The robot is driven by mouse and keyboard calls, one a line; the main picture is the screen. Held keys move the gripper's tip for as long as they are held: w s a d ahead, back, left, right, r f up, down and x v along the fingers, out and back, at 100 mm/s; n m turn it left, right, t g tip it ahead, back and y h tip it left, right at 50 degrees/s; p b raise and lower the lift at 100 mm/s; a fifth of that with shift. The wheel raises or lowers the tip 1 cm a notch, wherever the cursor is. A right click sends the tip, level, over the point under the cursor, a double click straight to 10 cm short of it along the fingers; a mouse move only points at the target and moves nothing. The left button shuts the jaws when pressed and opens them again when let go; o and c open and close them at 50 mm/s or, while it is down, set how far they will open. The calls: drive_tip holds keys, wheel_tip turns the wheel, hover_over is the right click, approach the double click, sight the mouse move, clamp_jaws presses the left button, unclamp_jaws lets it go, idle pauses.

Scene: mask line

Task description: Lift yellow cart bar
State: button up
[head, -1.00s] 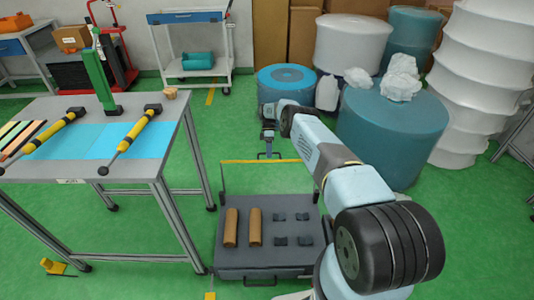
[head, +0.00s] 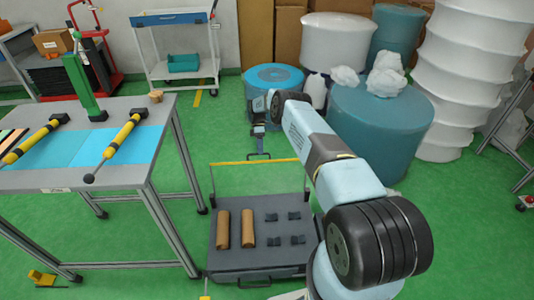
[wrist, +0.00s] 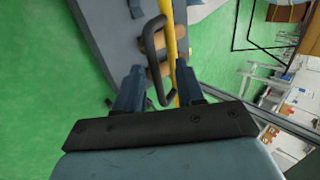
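The yellow cart bar (head: 232,163) runs across the back top of the dark grey cart (head: 226,262) in the head view. My gripper (head: 258,148) hangs just above and behind the middle of the bar, pointing down. In the wrist view, the two dark blue fingers of my gripper (wrist: 160,82) are apart. The yellow bar (wrist: 171,45) and a black loop handle (wrist: 150,45) beside it show between and beyond the fingers. I cannot tell whether a finger touches the bar.
Brown rolls (head: 222,229) and several small black parts lie on the cart. A grey worktable (head: 120,178) with yellow-handled tools stands left of it. Teal drums (head: 376,135) and white stacked rolls (head: 465,75) stand behind right. Green floor is open between.

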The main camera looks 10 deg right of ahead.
drive_tip(key=s+r, duration=0.9)
drive_tip(key=s, duration=0.4)
drive_tip(key=shift+s+d+r, duration=0.3)
drive_tip(key=shift+s+r, duration=0.05)
idle(0.4)
